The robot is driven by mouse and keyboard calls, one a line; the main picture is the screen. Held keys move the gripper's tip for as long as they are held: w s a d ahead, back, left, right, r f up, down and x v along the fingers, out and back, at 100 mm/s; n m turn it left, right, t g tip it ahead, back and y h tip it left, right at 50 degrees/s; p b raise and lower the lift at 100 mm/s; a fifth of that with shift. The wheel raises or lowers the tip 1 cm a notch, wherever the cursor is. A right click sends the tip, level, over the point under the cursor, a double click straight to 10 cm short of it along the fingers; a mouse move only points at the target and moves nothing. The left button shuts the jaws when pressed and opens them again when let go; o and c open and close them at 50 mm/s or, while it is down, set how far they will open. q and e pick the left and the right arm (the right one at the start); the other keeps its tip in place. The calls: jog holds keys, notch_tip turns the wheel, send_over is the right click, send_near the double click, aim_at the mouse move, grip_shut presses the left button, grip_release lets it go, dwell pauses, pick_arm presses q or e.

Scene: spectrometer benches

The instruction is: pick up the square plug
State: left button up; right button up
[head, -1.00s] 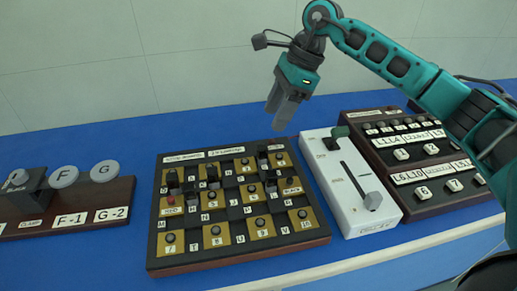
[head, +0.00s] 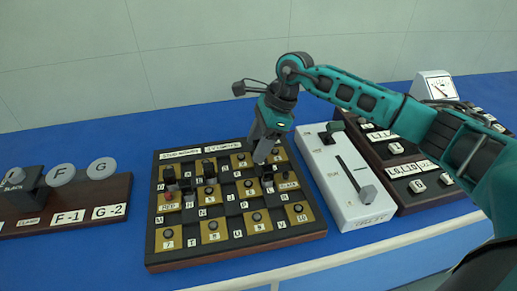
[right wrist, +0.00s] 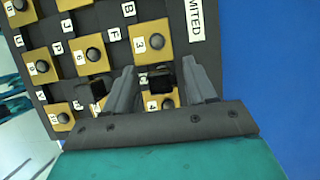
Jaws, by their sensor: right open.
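A dark plug with a squarish top (right wrist: 160,78) stands on the peg board (right wrist: 72,18), between my right gripper's fingers in the right wrist view. A second dark plug (right wrist: 97,88) stands just outside the left finger there. My right gripper (right wrist: 160,84) is open, with its fingers on both sides of the first plug; I cannot tell whether they touch it. In the head view the right gripper (head: 260,160) points down at the right rear part of the board (head: 190,262) and hides part of it. My left gripper is not in view.
A white slider box (head: 325,181) stands close to the board's right, with a dark button panel (head: 405,185) beyond it. A dark stand with round discs F and G (head: 62,174) is at the left. Blue bench (head: 135,140) is clear behind the board.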

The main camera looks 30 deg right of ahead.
jog(key=shift+c, duration=0.3)
jog(key=c, duration=0.8)
grip_shut()
jog(key=shift+r, duration=0.1)
